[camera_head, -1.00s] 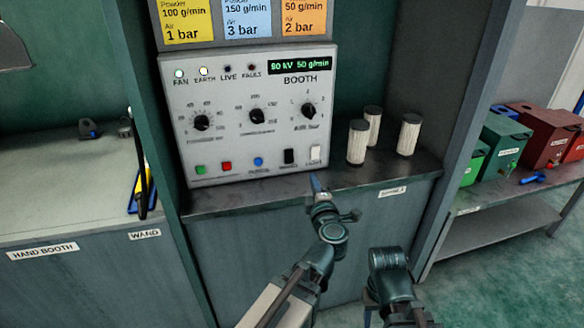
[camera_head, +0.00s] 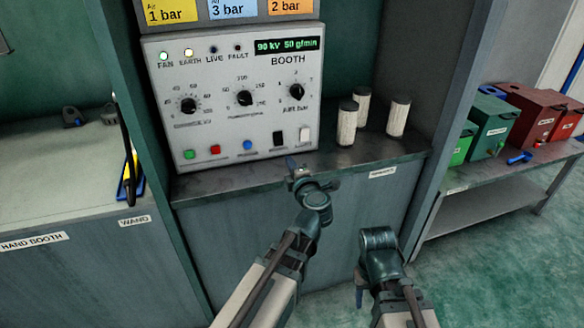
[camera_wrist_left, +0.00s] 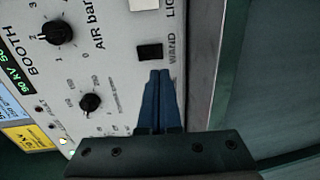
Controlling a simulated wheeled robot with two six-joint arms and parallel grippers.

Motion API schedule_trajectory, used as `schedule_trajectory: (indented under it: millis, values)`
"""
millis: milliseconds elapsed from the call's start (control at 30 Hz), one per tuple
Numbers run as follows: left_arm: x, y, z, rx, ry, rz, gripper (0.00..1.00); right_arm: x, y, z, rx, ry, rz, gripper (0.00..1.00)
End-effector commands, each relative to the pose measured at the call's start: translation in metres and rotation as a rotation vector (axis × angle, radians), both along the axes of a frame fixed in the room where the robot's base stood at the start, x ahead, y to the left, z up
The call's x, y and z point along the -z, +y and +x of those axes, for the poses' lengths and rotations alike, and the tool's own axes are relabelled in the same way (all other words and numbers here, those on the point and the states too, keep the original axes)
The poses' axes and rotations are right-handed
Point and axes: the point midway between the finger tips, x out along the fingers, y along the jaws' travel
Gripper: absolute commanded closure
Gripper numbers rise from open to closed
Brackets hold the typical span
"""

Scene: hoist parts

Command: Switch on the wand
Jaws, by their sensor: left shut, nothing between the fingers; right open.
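The booth control panel (camera_head: 235,95) stands on the ledge, with a black rocker switch (camera_head: 279,139) at its lower right. In the left wrist view this black switch (camera_wrist_left: 150,52) has the label WAND beside it. My left gripper (camera_head: 291,163) is shut and empty, just in front of the panel's lower edge. In the left wrist view its blue fingertips (camera_wrist_left: 160,74) point at the black switch, close below it in the picture; I cannot tell whether they touch. My right gripper (camera_head: 361,287) hangs low in front of the cabinet, its fingers mostly hidden.
A white switch (camera_head: 304,136) sits right beside the black one. Green, red and blue buttons (camera_head: 247,145) are further left. Three pale cylinders (camera_head: 347,124) stand on the ledge to the right. A black and yellow wand (camera_head: 129,172) hangs at the left.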

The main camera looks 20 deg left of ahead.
Motion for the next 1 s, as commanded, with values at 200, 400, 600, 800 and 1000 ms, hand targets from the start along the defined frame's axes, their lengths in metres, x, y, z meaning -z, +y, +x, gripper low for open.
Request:
schedule_trajectory:
  millis: [200, 400, 600, 800, 1000]
  values:
    - [0.007, 0.026, 0.041, -0.002, -0.001, 0.000, 1.00, 0.007, 0.000, 0.000, 0.000, 0.000, 0.000, 0.50]
    - [0.010, 0.042, 0.064, -0.001, 0.000, 0.000, 1.00, 0.010, 0.000, 0.000, 0.000, 0.000, 0.000, 0.50]
    - [0.011, 0.050, 0.075, 0.000, 0.000, 0.000, 1.00, 0.011, 0.000, 0.000, 0.000, 0.000, 0.000, 0.50]
    - [0.011, 0.052, 0.077, 0.001, 0.000, 0.000, 1.00, 0.011, 0.000, 0.000, 0.000, 0.000, 0.000, 0.50]
    - [0.011, 0.052, 0.076, 0.001, 0.000, 0.000, 1.00, 0.011, 0.000, 0.000, 0.000, 0.000, 0.000, 0.50]
